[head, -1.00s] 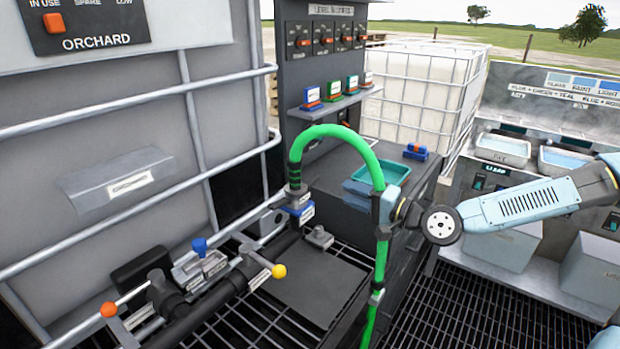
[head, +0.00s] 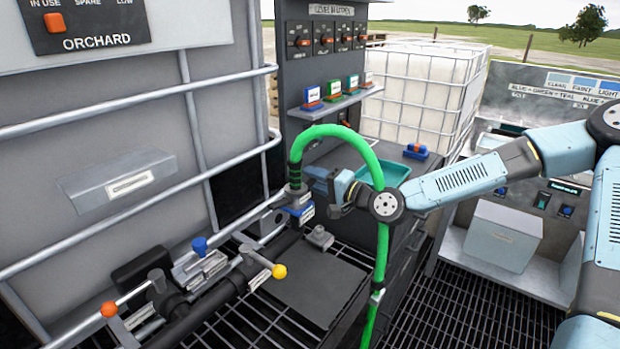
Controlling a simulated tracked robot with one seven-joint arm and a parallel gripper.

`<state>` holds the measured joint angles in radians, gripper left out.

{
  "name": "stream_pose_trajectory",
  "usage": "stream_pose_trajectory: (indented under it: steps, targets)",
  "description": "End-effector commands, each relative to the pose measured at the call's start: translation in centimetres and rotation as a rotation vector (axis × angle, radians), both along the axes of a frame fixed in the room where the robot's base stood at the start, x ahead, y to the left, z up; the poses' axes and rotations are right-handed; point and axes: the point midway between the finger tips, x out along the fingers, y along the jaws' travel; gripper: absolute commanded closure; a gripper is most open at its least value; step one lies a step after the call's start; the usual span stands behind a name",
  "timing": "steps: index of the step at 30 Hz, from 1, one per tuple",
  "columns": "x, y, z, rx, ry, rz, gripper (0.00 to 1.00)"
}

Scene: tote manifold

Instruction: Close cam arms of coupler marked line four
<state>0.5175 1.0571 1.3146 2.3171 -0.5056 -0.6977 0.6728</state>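A coupler (head: 296,194) joins the end of the green hose (head: 337,131) to the pipework beside the grey tank. It is dark grey and blue with small white tags, whose writing is too small to read. I cannot make out the position of its cam arms. My gripper (head: 312,182) is just right of the coupler, pointing left at its upper part. Whether it touches the coupler is not clear. The fingertips are small and dark there, so I cannot tell whether they are open or shut.
A manifold pipe (head: 205,308) with orange, blue and yellow knobs lies at lower left. A teal tray (head: 396,172) stands behind my arm. A shelf (head: 335,104) holds several coloured blocks. Dark grating covers the floor.

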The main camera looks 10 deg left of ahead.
Motion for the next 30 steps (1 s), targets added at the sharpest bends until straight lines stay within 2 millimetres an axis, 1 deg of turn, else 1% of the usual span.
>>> stream_pose_trajectory:
  steps: [3,6,17,20,28,29,30]
  targets:
    - [0.4,1.1,0.0,0.000,0.000,0.000,0.63]
    - [0.7,1.6,0.0,-0.001,0.001,0.000,0.63]
    - [0.8,1.9,0.0,-0.001,0.001,0.000,0.63]
    - [0.8,1.9,0.0,-0.001,0.001,0.000,0.70]
    - [0.8,1.9,-0.1,-0.001,0.001,0.000,0.96]
    - [0.8,2.0,-0.1,-0.001,0.001,0.001,0.99]
    - [0.8,2.0,-0.1,-0.001,0.001,0.001,1.00]
